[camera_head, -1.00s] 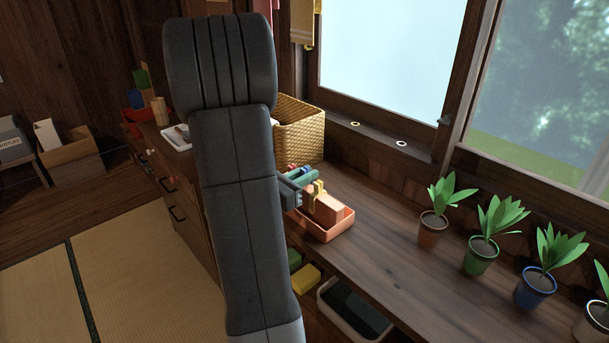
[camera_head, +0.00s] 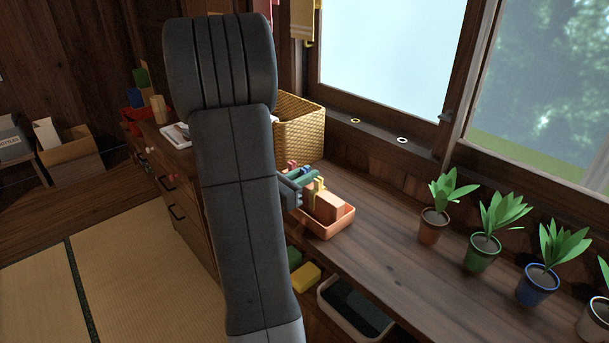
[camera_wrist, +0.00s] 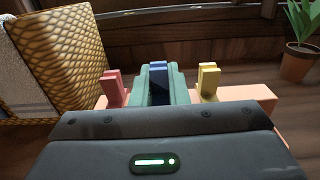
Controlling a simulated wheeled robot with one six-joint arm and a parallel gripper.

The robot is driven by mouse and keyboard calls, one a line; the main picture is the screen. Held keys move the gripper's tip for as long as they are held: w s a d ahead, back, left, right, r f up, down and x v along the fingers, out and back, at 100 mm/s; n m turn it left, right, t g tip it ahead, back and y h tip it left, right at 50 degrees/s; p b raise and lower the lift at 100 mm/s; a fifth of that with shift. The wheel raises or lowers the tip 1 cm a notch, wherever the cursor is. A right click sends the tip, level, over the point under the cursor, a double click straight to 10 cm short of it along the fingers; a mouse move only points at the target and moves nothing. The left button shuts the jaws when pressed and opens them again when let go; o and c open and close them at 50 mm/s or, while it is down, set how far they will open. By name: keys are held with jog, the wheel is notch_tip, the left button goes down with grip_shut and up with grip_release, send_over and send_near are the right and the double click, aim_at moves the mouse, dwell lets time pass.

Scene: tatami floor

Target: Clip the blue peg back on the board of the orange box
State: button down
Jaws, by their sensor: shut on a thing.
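The blue peg (camera_wrist: 158,72) is upright between the two green fingers of my gripper (camera_wrist: 159,88), which is shut on it. In the wrist view a red peg (camera_wrist: 114,86) stands to its left and a yellow peg (camera_wrist: 208,80) to its right. The pinkish-orange board (camera_wrist: 245,96) shows beside the yellow peg. My gripper hides the blue peg's lower end, so I cannot tell whether it touches the board. In the head view the orange box (camera_head: 335,229) sits on the wooden counter, with my gripper (camera_head: 300,177) at its far left end.
A wicker basket (camera_head: 300,128) stands close behind my gripper. The counter (camera_head: 400,262) between box and plants is clear. A yellow block (camera_head: 306,278) lies lower down.

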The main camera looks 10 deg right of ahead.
jog(key=shift+f, duration=0.1)
dwell(0.3)
jog(key=c, duration=0.9)
grip_release()
jog(key=shift+o, duration=0.2)
jog(key=shift+r+p, duration=2.3)
jog(key=shift+r, duration=0.7)
jog(key=shift+f, duration=0.1)
